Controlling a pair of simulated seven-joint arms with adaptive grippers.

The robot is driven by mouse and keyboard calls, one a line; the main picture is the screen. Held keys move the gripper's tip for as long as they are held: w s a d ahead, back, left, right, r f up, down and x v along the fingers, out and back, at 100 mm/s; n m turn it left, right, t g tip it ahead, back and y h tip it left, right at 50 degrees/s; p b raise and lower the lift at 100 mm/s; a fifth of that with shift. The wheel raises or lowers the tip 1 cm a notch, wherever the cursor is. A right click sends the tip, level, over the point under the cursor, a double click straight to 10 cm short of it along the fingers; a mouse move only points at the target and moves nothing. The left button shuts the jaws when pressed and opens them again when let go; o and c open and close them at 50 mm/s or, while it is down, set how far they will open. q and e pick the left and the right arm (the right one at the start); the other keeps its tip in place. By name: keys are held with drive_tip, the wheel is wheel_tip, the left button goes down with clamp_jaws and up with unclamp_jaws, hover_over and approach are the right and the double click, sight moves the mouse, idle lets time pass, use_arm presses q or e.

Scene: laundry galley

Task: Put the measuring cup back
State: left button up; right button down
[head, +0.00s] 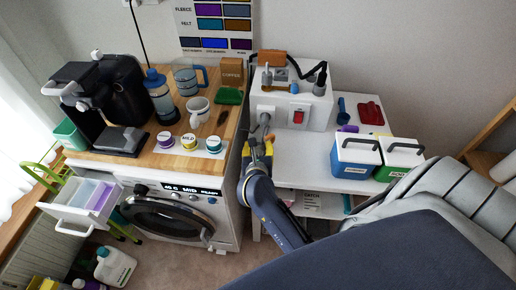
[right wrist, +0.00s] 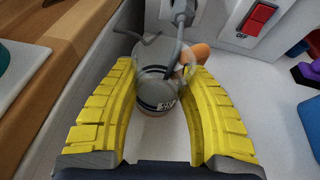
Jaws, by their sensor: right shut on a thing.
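My right gripper (head: 259,146) is at the left front of the white shelf unit, just right of the wooden counter. A clear jug with a blue handle (head: 186,78) stands at the back of the counter. My left gripper is not in view.
A grey plug (right wrist: 183,12) sits in the white box's socket, beside a red switch (head: 298,117). A white mug (head: 198,108) and several small labelled tubs stand on the counter. A blue bin (head: 355,154) and a green bin (head: 399,158) stand to the right.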

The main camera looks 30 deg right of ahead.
drive_tip(key=shift+f, duration=0.2)
drive_tip(key=c, duration=0.7)
unclamp_jaws()
drive_tip(key=shift+c, duration=0.2)
drive_tip(key=shift+r, duration=0.15)
drive_tip(key=v, duration=1.2)
